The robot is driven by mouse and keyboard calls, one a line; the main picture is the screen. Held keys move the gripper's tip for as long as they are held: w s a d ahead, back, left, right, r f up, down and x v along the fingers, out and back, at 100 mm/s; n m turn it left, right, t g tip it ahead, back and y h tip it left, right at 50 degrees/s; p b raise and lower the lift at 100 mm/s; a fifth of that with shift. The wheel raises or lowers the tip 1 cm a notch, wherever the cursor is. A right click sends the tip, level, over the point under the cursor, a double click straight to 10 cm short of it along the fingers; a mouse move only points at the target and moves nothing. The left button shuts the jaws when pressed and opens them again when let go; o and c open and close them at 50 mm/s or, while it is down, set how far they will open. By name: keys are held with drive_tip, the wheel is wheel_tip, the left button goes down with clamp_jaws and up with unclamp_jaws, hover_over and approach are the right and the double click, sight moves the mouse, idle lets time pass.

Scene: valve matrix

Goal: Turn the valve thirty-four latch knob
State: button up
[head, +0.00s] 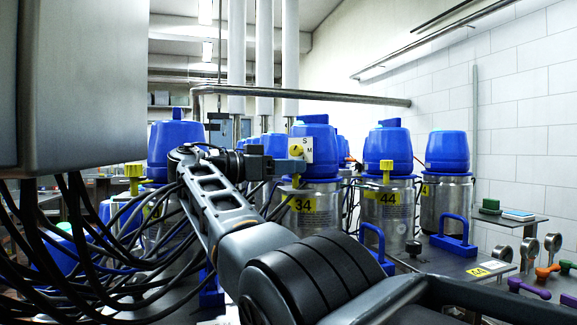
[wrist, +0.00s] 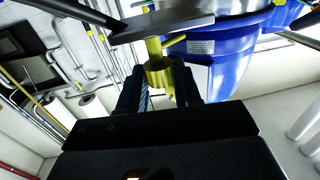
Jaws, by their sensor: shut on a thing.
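Valve thirty-four is a steel canister (head: 318,205) with a blue cap (head: 314,134) and a yellow "34" label (head: 303,205). My gripper (head: 284,166) reaches it from the left, at the height just under the cap. In the wrist view my gripper (wrist: 159,84) has its two dark fingers on either side of the yellow latch knob (wrist: 157,68), shut on its round body. In the head view the fingers cover most of this knob; only its lower yellow part (head: 295,182) shows. A white plate with S and M marks and a yellow dial (head: 296,151) sits just above.
Valve 44 (head: 388,205) stands to the right with its own yellow knob (head: 389,167), and another blue-capped valve (head: 447,150) beyond it. A blue-capped valve (head: 175,137) stands left. Dark cables hang at left. Blue handles (head: 455,238) and small tools lie on the right-hand bench.

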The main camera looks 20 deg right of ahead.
drive_tip(key=shift+f, duration=0.15)
drive_tip(key=o, duration=1)
drive_tip(key=shift+o, duration=0.2)
drive_tip(key=shift+t, duration=0.3)
drive_tip(key=shift+s+n+t+b, duration=0.1)
drive_tip(key=shift+n+t+b, duration=0.45)
drive_tip(key=shift+n+t, duration=0.05)
